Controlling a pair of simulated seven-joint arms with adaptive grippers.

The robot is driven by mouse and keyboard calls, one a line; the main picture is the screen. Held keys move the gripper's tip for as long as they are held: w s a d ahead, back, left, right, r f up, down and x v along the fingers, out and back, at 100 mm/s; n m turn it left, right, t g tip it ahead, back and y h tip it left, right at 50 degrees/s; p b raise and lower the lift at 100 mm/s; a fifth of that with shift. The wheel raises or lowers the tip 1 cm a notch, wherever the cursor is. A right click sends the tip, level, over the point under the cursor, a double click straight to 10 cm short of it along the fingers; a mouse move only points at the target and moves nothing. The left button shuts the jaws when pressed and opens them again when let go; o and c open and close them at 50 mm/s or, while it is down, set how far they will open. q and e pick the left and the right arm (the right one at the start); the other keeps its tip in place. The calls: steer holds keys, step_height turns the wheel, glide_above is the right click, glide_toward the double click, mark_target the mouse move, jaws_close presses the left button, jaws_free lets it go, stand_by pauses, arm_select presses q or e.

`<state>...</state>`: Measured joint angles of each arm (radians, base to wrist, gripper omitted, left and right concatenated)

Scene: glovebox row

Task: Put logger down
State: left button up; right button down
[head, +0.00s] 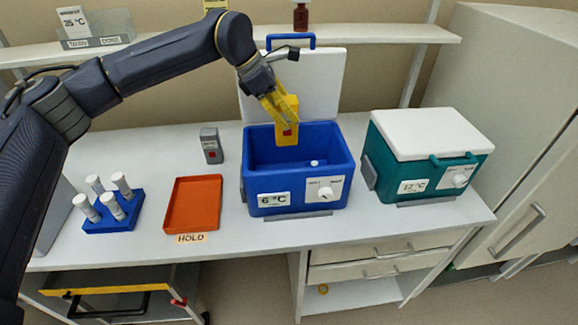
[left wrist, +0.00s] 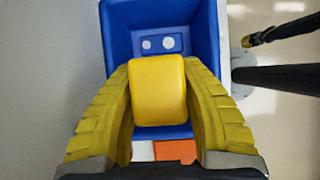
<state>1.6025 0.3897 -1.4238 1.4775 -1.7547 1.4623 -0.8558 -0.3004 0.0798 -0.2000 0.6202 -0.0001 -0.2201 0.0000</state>
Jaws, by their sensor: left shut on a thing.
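The yellow logger (head: 287,122) with a red mark is held upright between the yellow fingers of my left gripper (head: 279,105). In the left wrist view the logger (left wrist: 158,90) sits between both fingers. My left gripper is shut on it, above the open blue cooler box (head: 268,201) marked 6 °C. The logger's lower end overlaps the box's far rim in the head view; I cannot tell how far down it reaches.
A grey logger-like device (head: 211,146) stands on the bench. An orange tray (head: 192,204) labelled HOLD lies left of the blue box. A blue rack (head: 112,220) holds several vials. A closed teal box (head: 430,172) marked 12 °C stands at right. The blue box's raised lid (head: 318,88) stands behind.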

arm_select(q)
step_height(320, 180, down, 16)
steer(key=shift+r, duration=0.1)
stand_by(0.6)
steer(key=o, duration=1.2)
steer(key=shift+f, duration=0.2)
steer(key=shift+r, duration=0.2)
steer(key=v, duration=1.2)
